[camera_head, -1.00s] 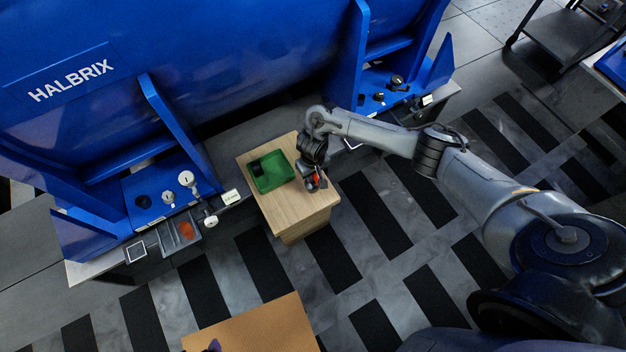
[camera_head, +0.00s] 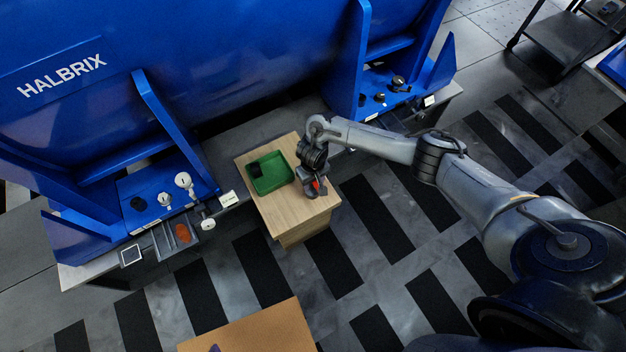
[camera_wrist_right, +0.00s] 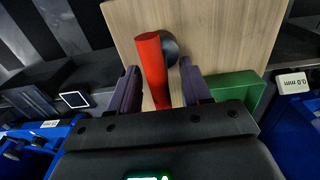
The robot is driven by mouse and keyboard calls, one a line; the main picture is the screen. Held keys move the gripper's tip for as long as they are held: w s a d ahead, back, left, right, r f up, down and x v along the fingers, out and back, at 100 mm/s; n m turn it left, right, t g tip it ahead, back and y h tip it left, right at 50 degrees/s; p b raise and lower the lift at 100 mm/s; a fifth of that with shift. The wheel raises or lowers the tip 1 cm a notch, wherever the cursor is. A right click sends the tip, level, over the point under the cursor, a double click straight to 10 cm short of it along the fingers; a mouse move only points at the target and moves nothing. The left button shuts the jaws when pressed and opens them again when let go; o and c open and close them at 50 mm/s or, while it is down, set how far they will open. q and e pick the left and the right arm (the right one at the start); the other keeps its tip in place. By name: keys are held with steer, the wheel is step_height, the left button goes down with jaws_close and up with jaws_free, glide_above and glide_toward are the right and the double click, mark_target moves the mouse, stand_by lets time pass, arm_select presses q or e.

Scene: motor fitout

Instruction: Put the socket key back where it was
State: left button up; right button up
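The socket key shows as a red handle (camera_wrist_right: 153,70) with a dark round part beside its upper end in the right wrist view. It is over the pale wooden top of a small cabinet (camera_head: 290,212). My right gripper (camera_wrist_right: 158,68) has its two fingers apart, one on each side of the red handle, with a visible gap on the right. In the head view, my right gripper (camera_head: 318,190) is low over the cabinet's right front part, with a bit of red showing at it. Whether the key touches the wood is unclear. My left gripper cannot be made out.
A green tray (camera_head: 286,180) with a dark item lies left of my right gripper on the cabinet. The blue HALBRIX housing (camera_head: 230,50) stands behind. Its bench holds knobs and a small bin with an orange-red item (camera_head: 183,233). A brown surface (camera_head: 260,335) is at the bottom.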

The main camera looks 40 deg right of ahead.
steer(key=shift+r, duration=0.1)
steer(key=shift+r, duration=0.4)
step_height(320, 180, up, 11)
steer(key=p, duration=0.7)
steer(key=s+a+r+n+t+y, duration=0.1)
steer(key=s+a+n+t, duration=0.15)
steer(key=a, duration=0.75)
steer(key=s+a+r+n+t+y, duration=0.2)
steer(key=s+a+n, duration=0.1)
steer(key=a, duration=0.7)
steer(key=s+d+r+h, duration=0.1)
steer(key=s+d+r, duration=0.3)
steer(key=s, duration=0.3)
steer(key=s+d+r+g+h, duration=0.1)
steer(key=s+d+r, duration=0.3)
steer(key=s+d, duration=0.3)
steer(key=shift+s+d+m+h, duration=0.15)
steer(key=shift+s+m+h, duration=0.25)
steer(key=shift+s, duration=0.3)
